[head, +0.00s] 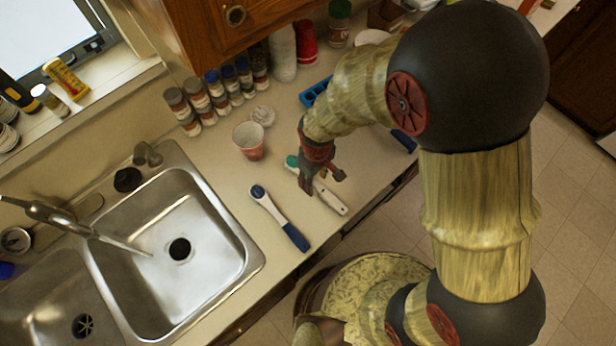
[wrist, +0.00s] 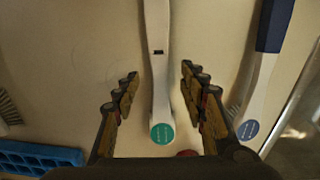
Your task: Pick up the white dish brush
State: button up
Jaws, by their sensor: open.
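The white dish brush (head: 331,200) lies flat on the counter near its front edge, with a teal round end. In the wrist view its white handle (wrist: 157,60) runs from the top edge down between my fingers, the teal disc near the bottom. My gripper (head: 318,183) is above the brush and hides its middle in the head view. In the wrist view my gripper (wrist: 160,84) is open, one finger on each side of the handle, with a gap on both sides. Nothing is held.
A blue and white brush (head: 278,217) lies to the left, near the sink (head: 215,235). Several spice jars (head: 213,90) line the wall. A blue tray (wrist: 40,158) shows at lower left in the wrist view.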

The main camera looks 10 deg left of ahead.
notch_tip(320, 180, down, 2)
jog(key=c, duration=0.3)
jog(key=c, duration=0.8)
